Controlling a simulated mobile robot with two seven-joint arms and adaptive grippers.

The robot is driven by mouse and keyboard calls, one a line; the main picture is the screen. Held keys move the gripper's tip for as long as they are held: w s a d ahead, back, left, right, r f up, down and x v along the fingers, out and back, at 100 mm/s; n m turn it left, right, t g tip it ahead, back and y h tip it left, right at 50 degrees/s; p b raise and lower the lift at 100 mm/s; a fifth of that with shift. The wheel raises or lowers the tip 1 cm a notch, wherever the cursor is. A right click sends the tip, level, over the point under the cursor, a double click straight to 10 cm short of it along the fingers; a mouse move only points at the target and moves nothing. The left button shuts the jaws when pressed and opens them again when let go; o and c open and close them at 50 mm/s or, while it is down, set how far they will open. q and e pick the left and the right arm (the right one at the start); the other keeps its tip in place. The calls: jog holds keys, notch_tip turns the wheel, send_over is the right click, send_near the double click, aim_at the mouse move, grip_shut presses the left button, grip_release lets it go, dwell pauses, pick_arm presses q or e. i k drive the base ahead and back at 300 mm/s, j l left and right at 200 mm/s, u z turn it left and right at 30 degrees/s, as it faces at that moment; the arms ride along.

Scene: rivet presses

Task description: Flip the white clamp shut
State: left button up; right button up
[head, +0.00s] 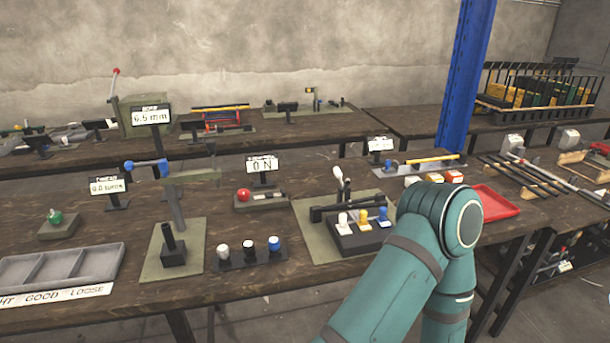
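On the green mat (310,243) at the middle of the bench, a black fixture (358,243) carries a white-handled piece (343,220) beside a yellow one (362,215) and a blue one (382,214). The white piece looks like the white clamp, at the left end of this row. It is too small to tell whether it is open or shut. A pale lever (342,180) stands up behind the row. My green right arm crosses the front of the view, bent at the elbow, right of the fixture. Neither gripper is in view.
A grey divided tray (62,268) is at the left front. A red tray (494,203) lies at right. A blue post (464,75) rises behind.

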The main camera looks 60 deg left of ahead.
aim_at(337, 173)
jog(key=u, duration=1.95)
jog(key=l+u, duration=0.25)
jog(key=k+l+u, duration=0.25)
jog(key=l, duration=0.2)
jog(key=i, duration=0.1)
